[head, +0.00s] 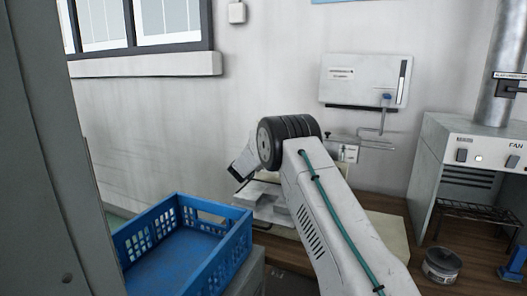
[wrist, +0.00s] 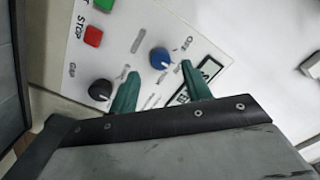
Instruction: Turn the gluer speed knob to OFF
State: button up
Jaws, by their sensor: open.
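A blue round knob (wrist: 160,58) sits on a light control panel (wrist: 118,60) in the wrist view, with the word OFF printed close to its upper right. A white mark shows on the knob; its exact setting is too small to tell. A black knob (wrist: 100,90) labelled GAP is to its lower left. My gripper (wrist: 160,70) is open, its two green fingers spread with the blue knob between and just beyond the tips. I cannot tell whether they touch it. In the head view my arm hides the fingers and the panel.
A red STOP button (wrist: 93,37) and a green button (wrist: 104,4) are on the same panel. In the head view a blue crate (head: 180,255) stands at front left. A fan unit (head: 480,150) and a small round tin (head: 441,265) are on the right.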

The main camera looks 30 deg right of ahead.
jog(key=shift+x, duration=1.9)
jog(key=c, duration=1)
jog(key=shift+n, duration=0.4)
jog(key=n, duration=0.9)
jog(key=shift+a, duration=0.1)
